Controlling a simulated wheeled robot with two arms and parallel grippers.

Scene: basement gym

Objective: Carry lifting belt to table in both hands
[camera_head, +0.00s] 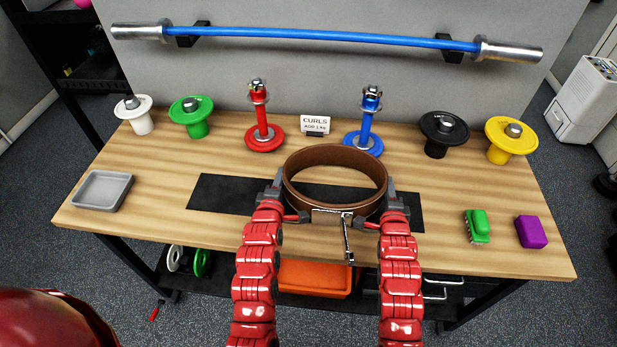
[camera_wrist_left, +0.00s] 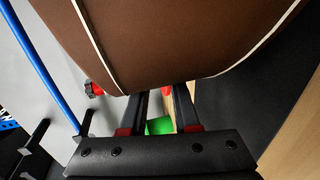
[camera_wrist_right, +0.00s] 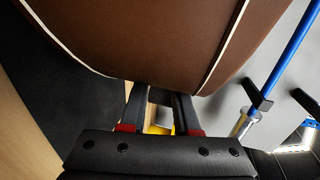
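The brown lifting belt (camera_head: 336,207), closed in a ring with a metal buckle at its front, is over the dark mat (camera_head: 222,196) on the wooden table (camera_head: 160,200). I cannot tell whether its underside touches the mat. My left gripper (camera_head: 273,183) is against its left side and my right gripper (camera_head: 391,199) against its right side. The belt fills the upper part of the left wrist view (camera_wrist_left: 170,45) and the right wrist view (camera_wrist_right: 150,45). The fingers show a gap with background between them. Their tips are hidden behind the belt, so the hold is unclear.
Red (camera_head: 263,137) and blue (camera_head: 364,140) upright handles stand behind the belt, with a CURLS card (camera_head: 315,124) between them. A grey tray (camera_head: 102,190) is at left; a green brush (camera_head: 477,226) and purple block (camera_head: 531,232) are at right.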

